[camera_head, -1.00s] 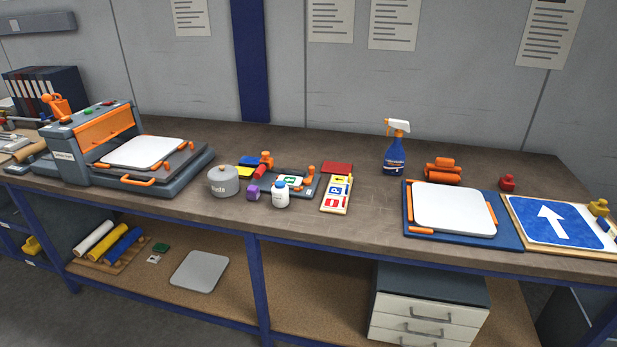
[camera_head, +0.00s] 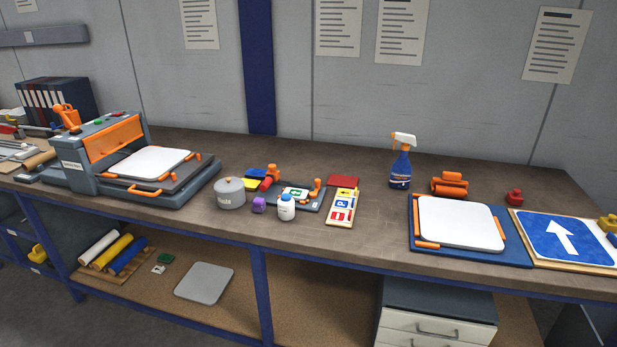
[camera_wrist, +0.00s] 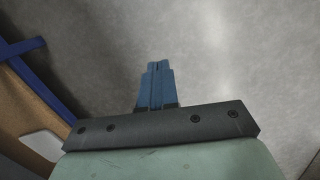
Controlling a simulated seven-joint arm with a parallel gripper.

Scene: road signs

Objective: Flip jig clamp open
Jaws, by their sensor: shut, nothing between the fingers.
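A small grey jig (camera_head: 308,203) lies on the workbench near its middle, with a small green-and-white sign on it. An orange upright clamp handle (camera_head: 317,185) stands at its right end. An orange-and-red tool (camera_head: 270,175) stands at its left end; I cannot tell whether it is part of the jig. The clamp is too small to tell whether it is open or shut. My gripper (camera_wrist: 157,66) shows only in the wrist view. Its blue fingers are together and empty, over bare grey floor, away from the bench top.
A large press (camera_head: 110,160) is at left. Bare bench (camera_head: 376,225) lies right of the sign board.

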